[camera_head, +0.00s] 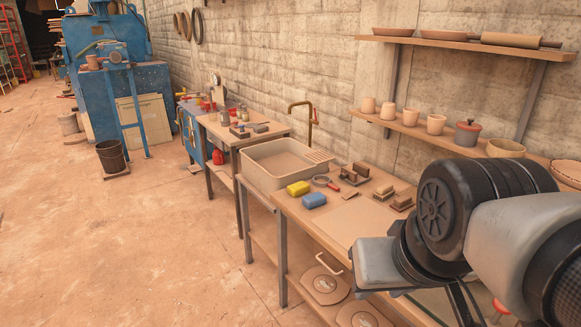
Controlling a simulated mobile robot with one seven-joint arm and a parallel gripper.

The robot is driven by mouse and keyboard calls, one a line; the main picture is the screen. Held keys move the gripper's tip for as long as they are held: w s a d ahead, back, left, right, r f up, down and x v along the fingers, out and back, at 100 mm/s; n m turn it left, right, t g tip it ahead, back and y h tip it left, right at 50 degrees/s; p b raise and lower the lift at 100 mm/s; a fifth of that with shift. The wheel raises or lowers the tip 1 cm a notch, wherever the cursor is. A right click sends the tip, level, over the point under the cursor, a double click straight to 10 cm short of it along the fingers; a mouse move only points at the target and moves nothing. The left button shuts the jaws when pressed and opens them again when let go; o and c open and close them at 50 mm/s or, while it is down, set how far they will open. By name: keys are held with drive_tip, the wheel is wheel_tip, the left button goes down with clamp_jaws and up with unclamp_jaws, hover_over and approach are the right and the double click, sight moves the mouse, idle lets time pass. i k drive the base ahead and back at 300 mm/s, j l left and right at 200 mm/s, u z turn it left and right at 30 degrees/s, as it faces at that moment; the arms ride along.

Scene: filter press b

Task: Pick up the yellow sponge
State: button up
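The yellow sponge (298,188) lies on the near left corner of the wooden workbench (345,221), close to the sink. My arm comes in from the right edge of the view and reaches over the right part of the bench. My gripper's fingers do not show clearly in this view, and nothing of mine is touching the yellow sponge.
A beige sink (270,170) with a brass tap (312,120) stands behind the sponges. A red-handled round tool (325,182) and brushes (356,174) lie to the right. Shelves with pots (436,124) hang on the wall. The floor at left (130,240) is mostly clear.

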sight(299, 188)
drive_tip(key=z, duration=1.55)
drive_tip(key=j+z, duration=0.35)
drive_tip(key=j, duration=0.6)
drive_tip(key=i+j, duration=0.1)
drive_tip(key=j, duration=1.3)
drive_tip(key=i+j, duration=0.1)
drive_tip(key=j, duration=2.7)
drive_tip(key=i, duration=0.05)
